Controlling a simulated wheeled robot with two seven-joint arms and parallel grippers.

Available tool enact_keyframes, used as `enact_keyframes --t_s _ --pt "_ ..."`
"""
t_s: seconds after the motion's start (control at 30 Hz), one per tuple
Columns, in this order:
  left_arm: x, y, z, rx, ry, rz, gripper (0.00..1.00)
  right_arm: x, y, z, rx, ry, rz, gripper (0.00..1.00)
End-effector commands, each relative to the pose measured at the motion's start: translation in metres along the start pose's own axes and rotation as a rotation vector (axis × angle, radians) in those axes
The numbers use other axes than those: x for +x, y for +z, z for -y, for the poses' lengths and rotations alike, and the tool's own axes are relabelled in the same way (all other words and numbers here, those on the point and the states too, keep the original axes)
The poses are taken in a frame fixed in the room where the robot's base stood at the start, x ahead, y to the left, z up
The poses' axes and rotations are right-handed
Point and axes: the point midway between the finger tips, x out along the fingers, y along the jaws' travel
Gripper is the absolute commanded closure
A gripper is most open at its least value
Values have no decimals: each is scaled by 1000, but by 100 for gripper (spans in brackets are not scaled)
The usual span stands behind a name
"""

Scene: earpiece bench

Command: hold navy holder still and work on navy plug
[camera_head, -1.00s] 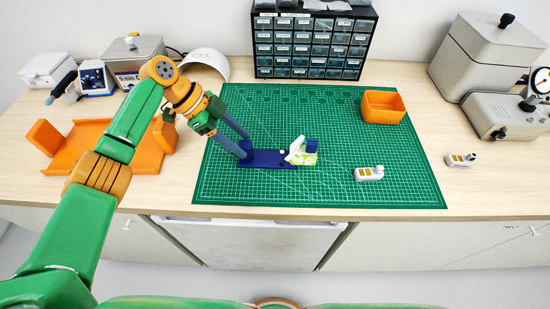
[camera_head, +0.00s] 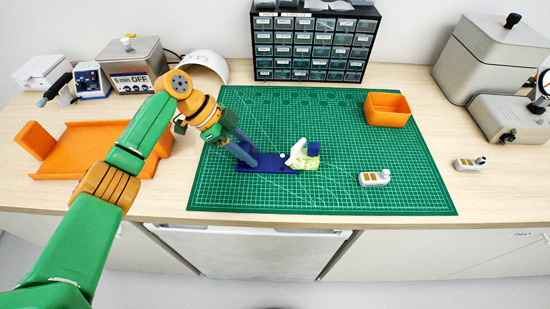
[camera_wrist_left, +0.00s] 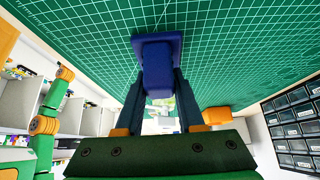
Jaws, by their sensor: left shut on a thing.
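The navy holder (camera_head: 272,169) lies on the green mat as a flat bar with a raised block. My left gripper (camera_head: 246,158) is at the bar's left end. In the left wrist view its two fingers stand on either side of the navy holder's block (camera_wrist_left: 157,68), shut on it. A small navy block (camera_head: 313,149), which may be the navy plug, sits at the bar's right end. It stands above a pale yellow-green piece (camera_head: 308,163), beside a white upright piece (camera_head: 297,149). How these pieces join is too small to tell. My right gripper is not in view.
A white device (camera_head: 374,179) lies on the mat (camera_head: 400,150) to the right, and another (camera_head: 469,164) on the bench. An orange bin (camera_head: 387,109) stands at the mat's back right. An orange tray (camera_head: 85,150) is at left, a drawer cabinet (camera_head: 315,45) behind. The mat's front is clear.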

Motion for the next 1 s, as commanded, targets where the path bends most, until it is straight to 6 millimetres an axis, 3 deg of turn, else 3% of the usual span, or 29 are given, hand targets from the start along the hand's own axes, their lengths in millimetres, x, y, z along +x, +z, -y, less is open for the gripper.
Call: enact_keyframes --t_s 0.03,0.1,1.0 --pt "0 0 0 0 0 0 84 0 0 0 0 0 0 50" --pt "0 0 0 0 0 0 100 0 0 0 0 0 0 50" --pt "2 2 0 -1 2 1 100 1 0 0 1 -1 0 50"
